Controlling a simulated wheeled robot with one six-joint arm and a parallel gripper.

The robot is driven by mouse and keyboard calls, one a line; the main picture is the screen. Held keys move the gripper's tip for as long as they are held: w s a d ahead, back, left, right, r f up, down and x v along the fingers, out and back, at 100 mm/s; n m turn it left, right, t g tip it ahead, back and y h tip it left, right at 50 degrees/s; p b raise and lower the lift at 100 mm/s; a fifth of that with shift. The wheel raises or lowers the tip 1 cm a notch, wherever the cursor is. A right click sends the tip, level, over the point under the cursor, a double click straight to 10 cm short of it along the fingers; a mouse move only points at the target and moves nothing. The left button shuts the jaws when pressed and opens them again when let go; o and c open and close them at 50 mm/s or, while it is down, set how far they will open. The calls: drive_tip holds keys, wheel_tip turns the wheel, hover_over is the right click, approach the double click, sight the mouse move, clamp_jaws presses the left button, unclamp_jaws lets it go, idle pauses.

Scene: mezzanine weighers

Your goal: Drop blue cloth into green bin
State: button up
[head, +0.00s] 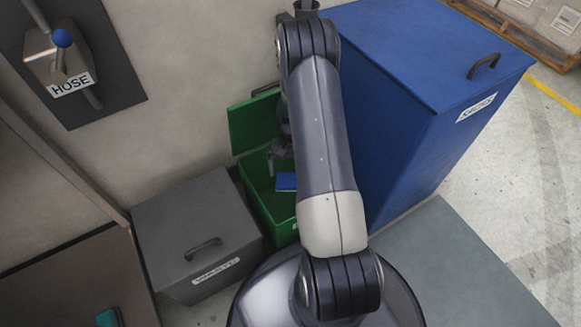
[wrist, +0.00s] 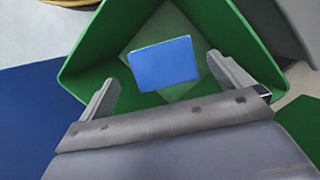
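The green bin (head: 262,205) stands against the wall with its lid (head: 254,124) raised; its inner walls fill much of the wrist view (wrist: 215,25). The blue cloth (head: 286,182) shows as a flat blue rectangle within the bin's opening, below my gripper (head: 281,152). In the wrist view, my gripper (wrist: 160,68) is open, with the blue cloth (wrist: 163,66) seen between and beyond its fingers, with gaps on both sides. I cannot tell whether the cloth rests on the bin's bottom or is still above it. My arm hides the bin's right part.
A grey lidded box (head: 195,235) stands left of the bin, and a tall blue cabinet (head: 420,90) right of it. A hose panel (head: 75,60) is on the wall. A teal item (head: 108,318) lies at lower left. Open floor is at right.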

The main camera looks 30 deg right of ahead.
drive_tip(key=shift+r, duration=0.1)
wheel_tip(320, 180, up, 10)
drive_tip(key=p, duration=0.3)
idle(0.5)
wheel_tip(320, 180, down, 10)
drive_tip(key=b, duration=0.3)
drive_tip(key=shift+r, duration=0.1)
drive_tip(key=shift+r+p, duration=0.2)
drive_tip(key=shift+p, duration=0.15)
drive_tip(key=shift+r+p, duration=1.6)
drive_tip(key=shift+r, duration=0.9)
drive_tip(key=shift+f, duration=0.1)
